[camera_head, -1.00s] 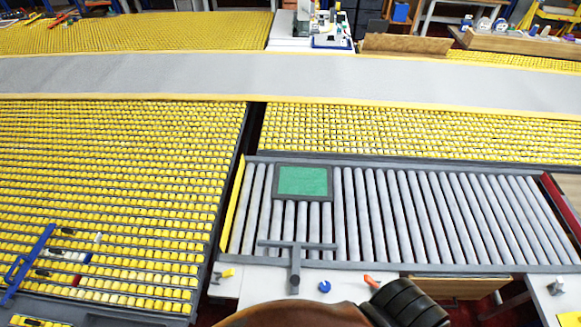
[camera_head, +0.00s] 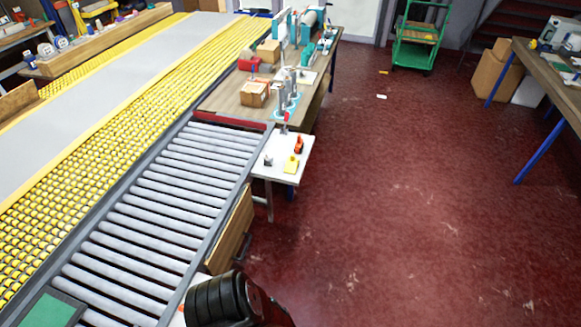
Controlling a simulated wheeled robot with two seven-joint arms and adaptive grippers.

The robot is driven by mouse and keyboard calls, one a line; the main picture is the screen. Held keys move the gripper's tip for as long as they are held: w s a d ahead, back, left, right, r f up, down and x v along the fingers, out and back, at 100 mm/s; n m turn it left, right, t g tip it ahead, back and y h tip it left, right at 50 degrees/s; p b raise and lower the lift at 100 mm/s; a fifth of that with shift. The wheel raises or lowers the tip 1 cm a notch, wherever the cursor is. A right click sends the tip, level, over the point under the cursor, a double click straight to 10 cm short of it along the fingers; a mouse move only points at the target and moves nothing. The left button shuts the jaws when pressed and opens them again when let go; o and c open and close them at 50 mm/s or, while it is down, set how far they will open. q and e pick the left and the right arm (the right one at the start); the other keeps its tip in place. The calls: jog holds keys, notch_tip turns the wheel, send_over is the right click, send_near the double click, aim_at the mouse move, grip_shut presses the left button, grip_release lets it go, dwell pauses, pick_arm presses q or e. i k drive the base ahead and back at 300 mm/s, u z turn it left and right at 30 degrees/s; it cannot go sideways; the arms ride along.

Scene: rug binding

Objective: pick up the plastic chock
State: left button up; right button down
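A small yellow block (camera_head: 291,164) lies on a small white side shelf (camera_head: 270,171) at the end of the roller table. It may be the plastic chock, but it is too small for its shape to be sure. An orange-red item (camera_head: 298,145) stands just behind it, and a small grey piece (camera_head: 268,160) lies to its left. Neither of my grippers shows in the head view.
The roller table (camera_head: 165,180) runs along the left, with a wooden workbench (camera_head: 228,98) beyond it holding boxes and tools. A dark ribbed rounded object (camera_head: 218,299) is at the bottom. Open red floor (camera_head: 400,200) fills the right; a green cart (camera_head: 414,45) stands far back.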

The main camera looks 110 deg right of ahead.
aim_at(292, 163)
jog(key=k, duration=0.85)
jog(key=z, duration=3.25)
